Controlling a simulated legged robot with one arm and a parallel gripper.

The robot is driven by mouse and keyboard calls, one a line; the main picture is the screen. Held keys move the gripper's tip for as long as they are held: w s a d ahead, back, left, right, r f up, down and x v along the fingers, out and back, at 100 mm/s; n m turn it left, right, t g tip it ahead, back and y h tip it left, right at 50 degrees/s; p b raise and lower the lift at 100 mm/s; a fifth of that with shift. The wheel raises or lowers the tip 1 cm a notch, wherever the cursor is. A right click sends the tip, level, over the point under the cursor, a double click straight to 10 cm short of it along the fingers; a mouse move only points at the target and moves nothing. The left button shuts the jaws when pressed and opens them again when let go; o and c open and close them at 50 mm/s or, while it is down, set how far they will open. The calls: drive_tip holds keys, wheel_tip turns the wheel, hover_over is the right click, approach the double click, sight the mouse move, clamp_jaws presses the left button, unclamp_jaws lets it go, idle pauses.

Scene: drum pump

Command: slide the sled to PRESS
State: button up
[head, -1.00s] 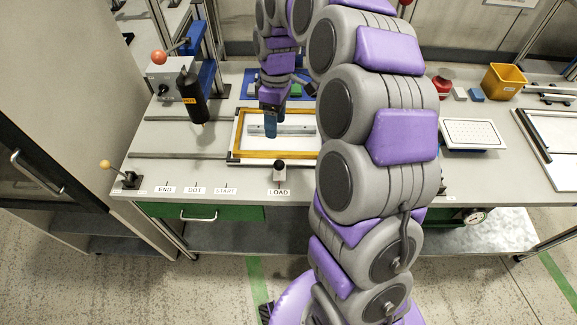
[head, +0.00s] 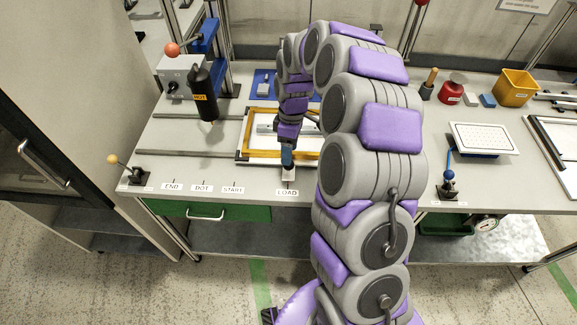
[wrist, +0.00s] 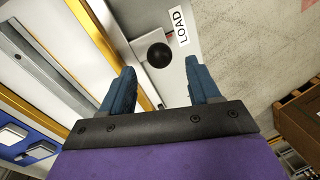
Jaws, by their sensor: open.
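The sled is a yellow-edged frame (head: 262,154) lying flat on the bench behind the LOAD label (head: 287,192). Its yellow edge (wrist: 112,55) runs along the left in the wrist view. A black ball knob (wrist: 159,54) stands on a pale plate at the sled's front, beside the LOAD label. My gripper (wrist: 160,72) is open above the plate, with the knob between its blue fingers in the picture; I see no contact. In the head view my gripper (head: 287,158) hides the knob. I see no PRESS label; my arm covers the bench to the right.
A black cylinder with a HOT label (head: 203,95) hangs over the bench at left. END, DOT and START labels (head: 233,189) line the front edge. A yellow-knobbed lever (head: 127,168) is at left and a blue lever (head: 449,178) at right. A white perforated tray (head: 483,138) lies right.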

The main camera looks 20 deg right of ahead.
drive_tip(key=f, duration=0.4)
drive_tip(key=s+f+b, duration=0.1)
drive_tip(key=f, duration=0.1)
drive_tip(key=shift+f, duration=0.1)
drive_tip(key=shift+a, duration=0.1)
drive_tip(key=shift+a, duration=0.15)
drive_tip(key=shift+c, duration=1.2)
clamp_jaws()
